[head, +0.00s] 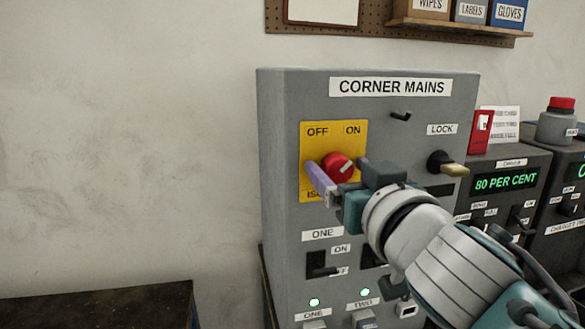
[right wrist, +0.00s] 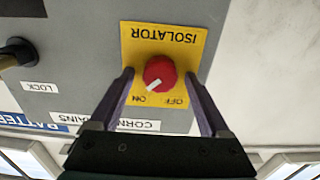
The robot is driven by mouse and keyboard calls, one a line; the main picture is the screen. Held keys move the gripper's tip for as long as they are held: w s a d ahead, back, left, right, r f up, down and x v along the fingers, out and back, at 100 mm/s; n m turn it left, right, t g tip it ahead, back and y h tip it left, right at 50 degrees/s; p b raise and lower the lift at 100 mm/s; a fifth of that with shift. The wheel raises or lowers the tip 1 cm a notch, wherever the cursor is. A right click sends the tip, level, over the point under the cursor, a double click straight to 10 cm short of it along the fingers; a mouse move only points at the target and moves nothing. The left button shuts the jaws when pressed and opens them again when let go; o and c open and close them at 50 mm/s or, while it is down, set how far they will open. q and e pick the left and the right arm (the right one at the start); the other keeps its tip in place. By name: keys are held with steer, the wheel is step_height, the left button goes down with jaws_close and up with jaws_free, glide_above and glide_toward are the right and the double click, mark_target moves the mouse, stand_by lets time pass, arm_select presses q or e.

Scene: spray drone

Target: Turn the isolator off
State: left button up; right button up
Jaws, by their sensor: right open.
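The isolator is a red rotary knob (head: 337,167) on a yellow plate (head: 345,132) on the grey CORNER MAINS cabinet. Its white mark points up and right in the head view, to the ON side. The knob also shows in the right wrist view (right wrist: 160,72), where the picture is upside down and the mark points toward ON. My right gripper (head: 339,178) is open in front of the plate. In the right wrist view its fingers (right wrist: 159,76) stand on either side of the knob with gaps showing. Part of the plate is hidden by the gripper. My left gripper is not in view.
A black and brass LOCK key switch (head: 447,165) is right of the plate, and a small black hook (head: 401,116) is above. Switches ONE (head: 320,267) and TWO sit below. A unit reading 80 PER CENT (head: 506,182) stands at right. The left wall is bare.

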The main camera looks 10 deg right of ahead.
jaws_close()
stand_by(0.7)
